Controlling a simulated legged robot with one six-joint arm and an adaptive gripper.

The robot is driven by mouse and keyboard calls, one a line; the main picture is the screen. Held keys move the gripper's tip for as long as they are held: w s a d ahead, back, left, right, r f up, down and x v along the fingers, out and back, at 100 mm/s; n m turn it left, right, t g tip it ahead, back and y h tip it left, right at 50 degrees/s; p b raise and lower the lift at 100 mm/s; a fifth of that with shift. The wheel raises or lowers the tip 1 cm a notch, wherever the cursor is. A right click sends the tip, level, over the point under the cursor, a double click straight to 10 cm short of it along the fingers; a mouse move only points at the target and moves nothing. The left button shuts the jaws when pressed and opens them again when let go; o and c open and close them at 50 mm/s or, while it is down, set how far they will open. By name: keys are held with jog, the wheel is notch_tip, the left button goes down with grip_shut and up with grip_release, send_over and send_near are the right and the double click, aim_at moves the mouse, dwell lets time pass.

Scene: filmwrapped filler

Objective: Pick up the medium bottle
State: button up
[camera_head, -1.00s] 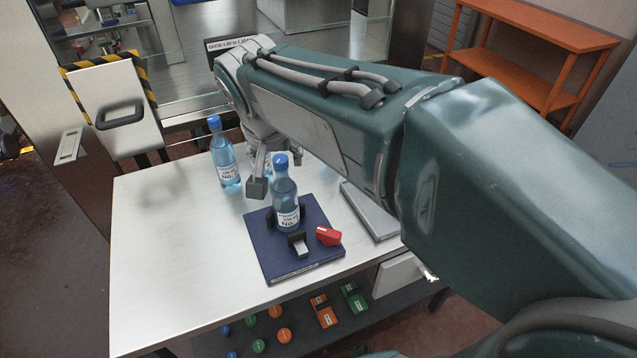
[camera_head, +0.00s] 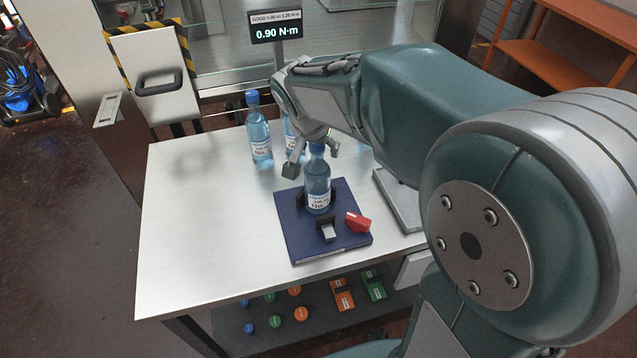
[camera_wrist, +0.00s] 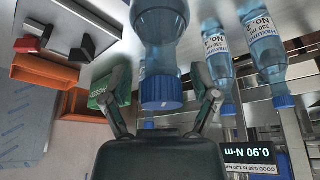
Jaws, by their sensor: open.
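A blue-capped clear blue bottle (camera_head: 317,188) stands upright in the holder on a dark blue base plate (camera_head: 290,225). Two similar bottles stand behind it: the left one (camera_head: 259,137) in the open, the other (camera_head: 290,135) partly hidden by my gripper. I cannot tell from their sizes which is medium. My gripper (camera_head: 312,159) is open around the neck and cap of the bottle in the holder. In the wrist view, the inverted bottle (camera_wrist: 160,50) lies between my spread fingers (camera_wrist: 162,76), with gaps on both sides of the cap.
The base plate carries a red knob (camera_head: 357,222) and a black-and-white switch (camera_head: 327,231). A grey flat box (camera_head: 398,203) lies to its right. A display (camera_head: 276,28) reads 0.90 N·m behind the table (camera_head: 180,220). The table's left side is clear.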

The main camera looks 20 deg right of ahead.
jog(key=shift+w+a+f, duration=0.2)
jog(key=shift+f, duration=0.4)
jog(key=shift+d, duration=0.3)
grip_shut()
jog(key=shift+a+r, duration=0.1)
jog(key=shift+r, duration=0.05)
